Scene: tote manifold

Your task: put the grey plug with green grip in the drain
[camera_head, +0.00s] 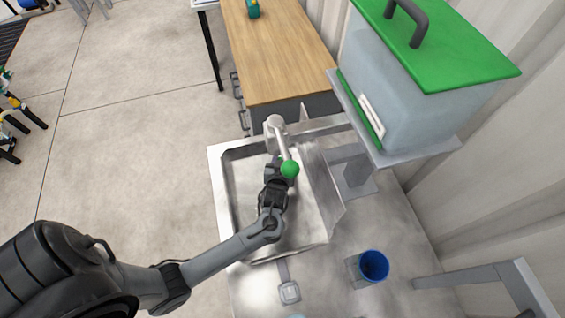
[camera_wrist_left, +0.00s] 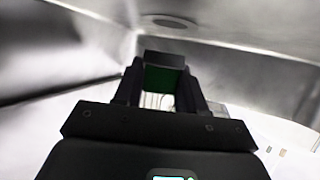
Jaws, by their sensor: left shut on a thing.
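In the head view my left gripper (camera_head: 272,172) reaches down into the metal sink basin (camera_head: 235,195). In the left wrist view the gripper (camera_wrist_left: 161,88) is shut on a green piece, which I take as the grip of the grey plug with green grip (camera_wrist_left: 159,78). Beyond the fingers, the round drain (camera_wrist_left: 170,21) shows in the basin floor, apart from the gripper in the picture. In the head view the arm hides the plug and drain. My right gripper is not in view.
A metal plate (camera_head: 322,175) stands along the basin's right side. A blue cup (camera_head: 373,266) is on the counter. A green-lidded tank (camera_head: 405,95) stands at right.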

